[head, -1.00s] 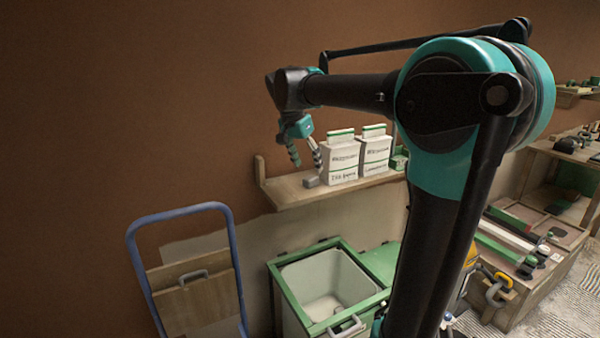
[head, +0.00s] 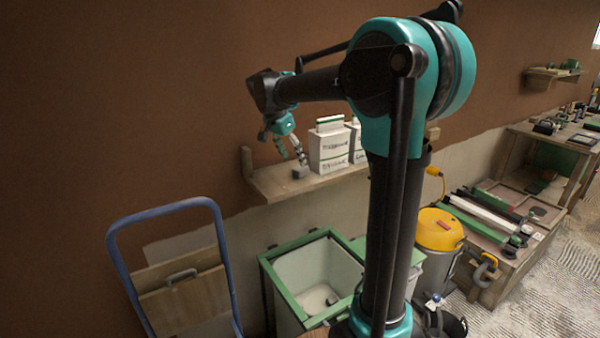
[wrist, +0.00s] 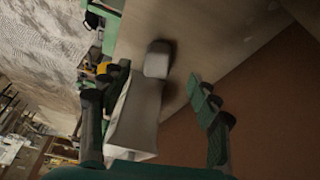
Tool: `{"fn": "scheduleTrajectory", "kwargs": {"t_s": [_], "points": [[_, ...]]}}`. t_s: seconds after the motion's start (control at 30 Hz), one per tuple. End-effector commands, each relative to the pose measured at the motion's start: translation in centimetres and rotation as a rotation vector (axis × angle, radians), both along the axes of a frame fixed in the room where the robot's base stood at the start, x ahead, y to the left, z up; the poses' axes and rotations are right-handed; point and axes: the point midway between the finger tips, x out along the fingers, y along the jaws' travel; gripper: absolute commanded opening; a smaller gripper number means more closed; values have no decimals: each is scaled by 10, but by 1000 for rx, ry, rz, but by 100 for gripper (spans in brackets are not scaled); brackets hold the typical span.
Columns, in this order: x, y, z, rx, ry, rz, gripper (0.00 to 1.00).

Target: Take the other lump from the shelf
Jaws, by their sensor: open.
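A small grey lump (head: 300,172) sits on the wooden shelf (head: 262,187), near its left end and beside a white bag (head: 328,152). My gripper (head: 291,154) is open and empty just above the lump, fingers pointing down. In the wrist view the lump (wrist: 158,58) lies beyond the gap between my fingertips (wrist: 155,85), with no visible contact. The white bag (wrist: 137,115) stands close to the left finger there. A small greyish piece (head: 331,299) lies in the open bin; I cannot tell for sure what it is.
A second white bag (head: 353,140) stands right of the first, partly hidden by my arm. The green-rimmed bin (head: 283,305) is open below the shelf. A blue-framed trolley (head: 112,262) stands at left, a yellow-topped bucket (head: 440,230) at right.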

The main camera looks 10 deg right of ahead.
Motion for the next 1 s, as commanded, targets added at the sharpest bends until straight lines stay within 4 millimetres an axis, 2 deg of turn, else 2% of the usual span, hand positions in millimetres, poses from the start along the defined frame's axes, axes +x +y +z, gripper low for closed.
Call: {"fn": "scheduleTrajectory", "kwargs": {"t_s": [0.23, 0.53, 0.83, 0.87, 1.0], "points": [[4, -7, -14, 0, 0, -1, 62], [14, -24, -49, 0, 0, -1, 62], [15, -26, -54, 0, 0, 0, 62], [15, -26, -54, 0, 0, 0, 60], [15, -26, -54, 0, 0, 0, 43]]}}
